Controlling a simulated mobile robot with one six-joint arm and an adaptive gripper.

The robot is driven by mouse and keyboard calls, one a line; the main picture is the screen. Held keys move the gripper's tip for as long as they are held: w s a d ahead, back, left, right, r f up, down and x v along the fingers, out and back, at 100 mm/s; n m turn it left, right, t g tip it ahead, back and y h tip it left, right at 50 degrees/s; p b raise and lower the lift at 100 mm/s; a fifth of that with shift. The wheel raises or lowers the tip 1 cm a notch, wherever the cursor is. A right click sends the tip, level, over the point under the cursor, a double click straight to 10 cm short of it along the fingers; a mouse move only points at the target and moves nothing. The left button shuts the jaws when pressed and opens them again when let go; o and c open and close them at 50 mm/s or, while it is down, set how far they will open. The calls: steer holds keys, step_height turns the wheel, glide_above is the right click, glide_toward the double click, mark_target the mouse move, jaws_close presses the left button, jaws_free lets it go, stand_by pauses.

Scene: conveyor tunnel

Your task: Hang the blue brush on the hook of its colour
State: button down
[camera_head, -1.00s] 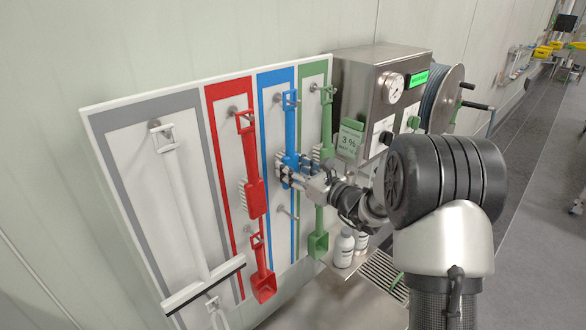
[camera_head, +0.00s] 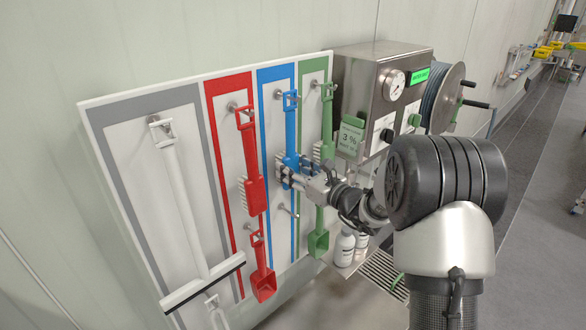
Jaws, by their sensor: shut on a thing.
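The blue brush (camera_head: 291,127) is upright in front of the blue-framed section of the wall board (camera_head: 276,74). Its handle loop (camera_head: 290,99) is at the upper hook in that section; I cannot tell whether the loop is around the hook or just in front of it. My gripper (camera_head: 284,171) is shut on the brush near its lower end, coming from the right. The fingers partly hide the brush head. A lower hook (camera_head: 288,211) in the blue section is bare.
A red brush (camera_head: 250,165) and red scoop (camera_head: 262,278) hang to the left, a white squeegee (camera_head: 188,210) further left. A green brush (camera_head: 327,125) and green scoop (camera_head: 318,240) hang close on the right. A steel dispenser box (camera_head: 365,90) stands beyond, with white bottles (camera_head: 344,248) below.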

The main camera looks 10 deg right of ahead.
steer(key=shift+f, duration=0.25)
steer(key=c, duration=0.8)
jaws_free()
steer(key=v, duration=1.2)
